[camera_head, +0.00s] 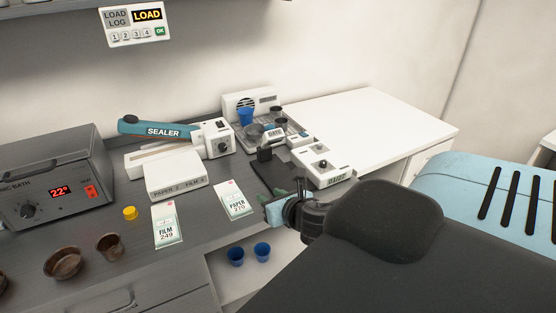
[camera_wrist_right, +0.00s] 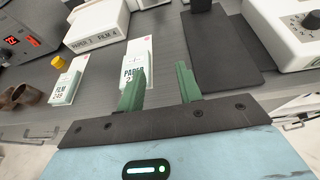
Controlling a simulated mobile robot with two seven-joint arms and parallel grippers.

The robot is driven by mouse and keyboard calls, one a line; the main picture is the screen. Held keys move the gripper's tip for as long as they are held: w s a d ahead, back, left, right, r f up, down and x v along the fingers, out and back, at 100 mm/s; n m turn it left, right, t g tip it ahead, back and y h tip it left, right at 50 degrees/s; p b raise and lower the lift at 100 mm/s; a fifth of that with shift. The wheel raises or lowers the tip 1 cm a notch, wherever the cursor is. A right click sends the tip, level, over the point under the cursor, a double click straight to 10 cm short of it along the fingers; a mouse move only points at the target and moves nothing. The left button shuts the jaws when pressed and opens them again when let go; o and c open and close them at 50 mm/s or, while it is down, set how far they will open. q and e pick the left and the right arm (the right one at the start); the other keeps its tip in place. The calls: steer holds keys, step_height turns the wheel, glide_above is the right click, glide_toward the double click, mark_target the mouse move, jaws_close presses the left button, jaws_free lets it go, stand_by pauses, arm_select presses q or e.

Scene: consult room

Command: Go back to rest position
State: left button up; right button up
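My right gripper (camera_head: 290,190) is at the front edge of the grey counter (camera_head: 100,255), beside a dark mat. In the right wrist view its two green fingers (camera_wrist_right: 160,88) stand apart with nothing between them. The paper pouch pack (camera_head: 236,200) lies just left of it; in the wrist view the left finger overlaps that pack (camera_wrist_right: 136,62). My left gripper is not in view.
A dark mat (camera_head: 268,176) and a white device with a knob (camera_head: 320,165) are near the gripper. Left are a film pack (camera_head: 166,224), a yellow cap (camera_head: 130,213), brown bowls (camera_head: 63,263) and a bath unit (camera_head: 55,180). Blue cups (camera_head: 262,250) stand lower down.

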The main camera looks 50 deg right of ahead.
steer(key=shift+s, duration=0.15)
steer(key=shift+f, duration=0.1)
stand_by(0.5)
steer(key=s+a+f+m+g+y, duration=0.1)
steer(key=s+a+f+m+y, duration=0.1)
steer(key=s+a+f+m, duration=0.7)
steer(key=s+a+f+m+g+y, duration=0.2)
steer(key=s+a+f+m, duration=0.8)
steer(key=f+m, duration=0.6)
steer(key=s+m, duration=0.1)
steer(key=m, duration=0.4)
steer(key=shift+s+m+y, duration=0.3)
steer(key=shift+y, duration=0.1)
